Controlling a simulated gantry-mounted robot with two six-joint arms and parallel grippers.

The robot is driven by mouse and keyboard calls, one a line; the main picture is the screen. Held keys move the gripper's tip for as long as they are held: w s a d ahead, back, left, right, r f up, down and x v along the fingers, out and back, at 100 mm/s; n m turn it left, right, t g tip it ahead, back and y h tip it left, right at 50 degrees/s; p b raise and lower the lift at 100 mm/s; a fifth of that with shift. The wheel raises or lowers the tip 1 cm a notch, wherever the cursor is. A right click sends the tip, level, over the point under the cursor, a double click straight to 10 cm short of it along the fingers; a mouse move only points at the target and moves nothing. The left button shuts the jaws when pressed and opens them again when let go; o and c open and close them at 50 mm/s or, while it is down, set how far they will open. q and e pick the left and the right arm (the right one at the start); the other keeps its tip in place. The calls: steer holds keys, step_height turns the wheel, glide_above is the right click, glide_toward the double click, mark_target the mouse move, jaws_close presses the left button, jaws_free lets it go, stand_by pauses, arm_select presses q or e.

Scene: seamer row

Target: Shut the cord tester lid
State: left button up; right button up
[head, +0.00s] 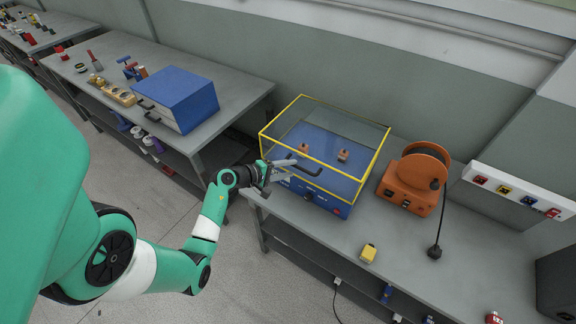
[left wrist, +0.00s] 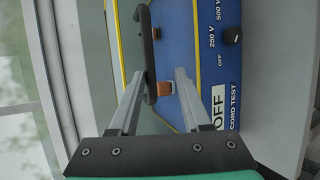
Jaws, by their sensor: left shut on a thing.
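The cord tester (head: 315,194) is a blue box on the right bench. Its clear lid with yellow edges (head: 346,116) stands over the blue top; I cannot tell whether its front edge is fully down. A black bar handle (head: 312,170) is on the lid's front, and it shows in the left wrist view (left wrist: 149,38). The tester's panel with an OFF label and a knob (left wrist: 232,36) shows beyond. My right gripper is out of view.
An orange cord reel (head: 410,180) stands right of the tester, its black plug on the bench. A blue case (head: 178,98) stands on the left bench. A floor gap separates the benches.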

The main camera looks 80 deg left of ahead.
arm_select(q)
steer(key=shift+o, duration=1)
steer(key=shift+d+f, duration=0.15)
steer(key=shift+f, duration=0.05)
steer(key=shift+r, duration=0.1)
steer(key=shift+r, duration=0.1)
steer(key=p+v, duration=0.1)
steer(key=v, duration=1)
steer(key=shift+s+r, duration=0.25)
steer(key=shift+s, duration=0.05)
